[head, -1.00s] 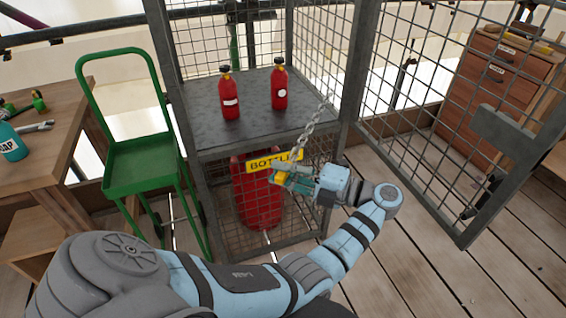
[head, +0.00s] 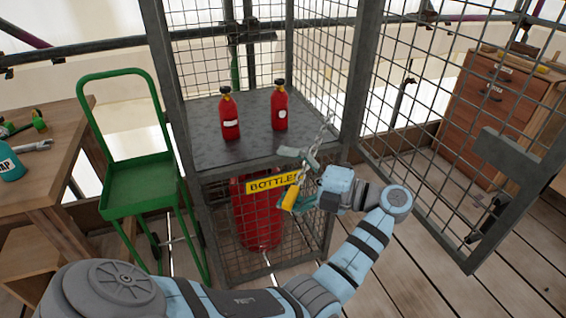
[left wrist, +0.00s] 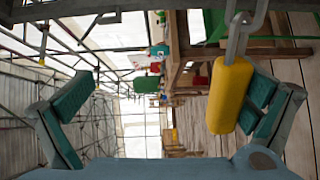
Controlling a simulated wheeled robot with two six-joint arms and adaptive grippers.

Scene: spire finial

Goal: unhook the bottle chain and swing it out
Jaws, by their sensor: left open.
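The grey chain (head: 325,132) runs down from near the cage's right front post, with a yellow grip (head: 291,198) at its lower end. My left gripper (head: 299,180) is open in front of the cage, its fingers spread above and below. In the left wrist view the yellow grip (left wrist: 231,96) hangs from chain links (left wrist: 239,35) beside the right-hand finger, inside the open jaws (left wrist: 165,105); I cannot tell if it touches. A large red bottle (head: 258,218) stands behind the mesh under the yellow bottle sign (head: 266,184). My right gripper is not in view.
Two small red bottles (head: 230,115) (head: 279,108) stand on the cage's grey shelf (head: 205,145). The mesh door (head: 430,100) stands open at right. A green trolley (head: 140,190) and a wooden bench (head: 50,165) are at left. Plank floor shows clear at front right.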

